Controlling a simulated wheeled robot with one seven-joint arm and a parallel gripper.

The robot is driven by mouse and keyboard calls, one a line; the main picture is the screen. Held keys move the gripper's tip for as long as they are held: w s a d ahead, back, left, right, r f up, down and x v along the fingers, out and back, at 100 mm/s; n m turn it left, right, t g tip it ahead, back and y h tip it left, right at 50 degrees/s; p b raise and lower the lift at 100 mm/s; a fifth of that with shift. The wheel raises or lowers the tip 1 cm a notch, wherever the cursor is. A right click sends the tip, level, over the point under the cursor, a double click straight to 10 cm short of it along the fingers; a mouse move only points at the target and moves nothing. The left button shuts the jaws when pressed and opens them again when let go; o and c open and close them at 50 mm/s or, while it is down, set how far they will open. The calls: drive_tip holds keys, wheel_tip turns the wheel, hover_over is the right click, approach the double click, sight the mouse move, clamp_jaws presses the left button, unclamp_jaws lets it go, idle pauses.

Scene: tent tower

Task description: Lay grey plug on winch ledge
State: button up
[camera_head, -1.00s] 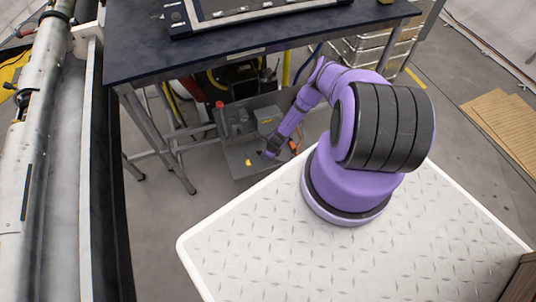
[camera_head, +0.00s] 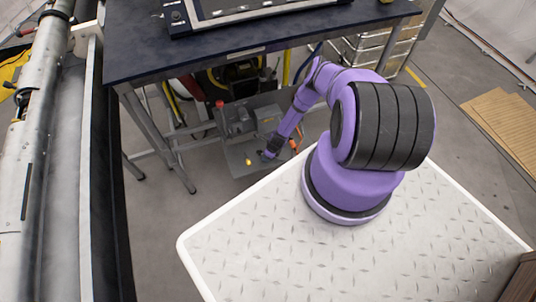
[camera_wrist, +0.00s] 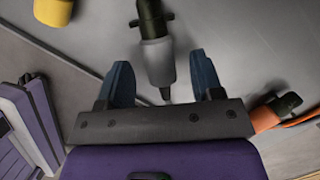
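A grey plug (camera_wrist: 158,60) with a black collar and a dark narrow tip shows in the wrist view. It lies over a flat grey surface, with its tip toward my gripper. My gripper (camera_wrist: 160,68) has its two dark blue fingers spread, one on each side of the plug. Gaps show between the plug and both fingers. In the head view my gripper (camera_head: 269,153) is low over the grey base plate (camera_head: 236,164) of the winch (camera_head: 238,121), under the dark table. The grey plug cannot be made out in the head view, and I cannot tell which part is the ledge.
A yellow plug (camera_wrist: 53,10) lies at the upper left of the wrist view. An orange plug (camera_wrist: 268,116) with a black end lies right of my gripper. The dark table (camera_head: 250,35) overhangs the winch area, and its leg (camera_head: 157,140) stands to the left.

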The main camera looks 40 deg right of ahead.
drive_tip(key=shift+r, duration=0.1)
drive_tip(key=v, duration=1)
drive_tip(key=shift+s+r, duration=0.15)
drive_tip(key=shift+r, duration=0.1)
drive_tip(key=shift+d, duration=0.1)
